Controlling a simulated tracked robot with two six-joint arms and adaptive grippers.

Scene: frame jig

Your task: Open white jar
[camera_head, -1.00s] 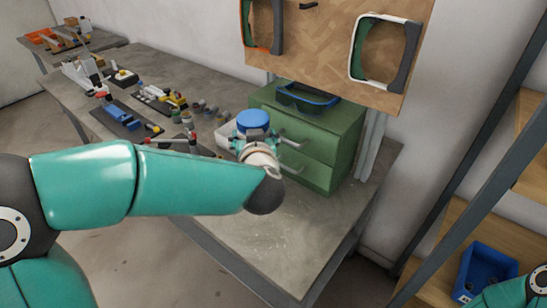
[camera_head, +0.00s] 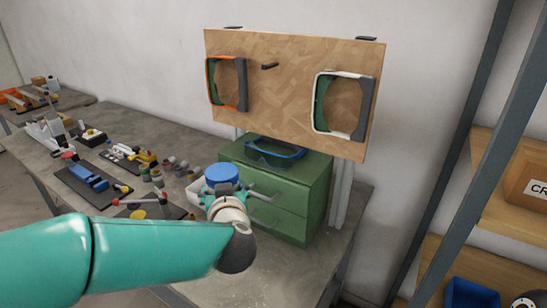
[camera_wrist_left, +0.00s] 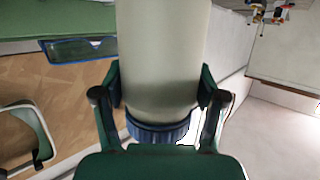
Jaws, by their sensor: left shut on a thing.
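The white jar (camera_wrist_left: 160,50) fills the middle of the left wrist view, with its ribbed blue lid (camera_wrist_left: 158,131) at the lower end of the picture. My left gripper (camera_wrist_left: 160,88) is shut on the jar, with one dark finger on each side of the white body close to the lid. In the head view the blue lid (camera_head: 221,173) points up above my left gripper (camera_head: 226,190), on the jar. The gripper and wrist hide most of the jar body there. My right gripper is out of view.
A green drawer unit (camera_head: 290,188) with blue goggles (camera_head: 275,150) on top stands just right of the jar. A pegboard (camera_head: 285,95) with two framed items is behind it. Small tools and parts cover the bench left of the jar. Bare bench (camera_head: 285,270) lies in front.

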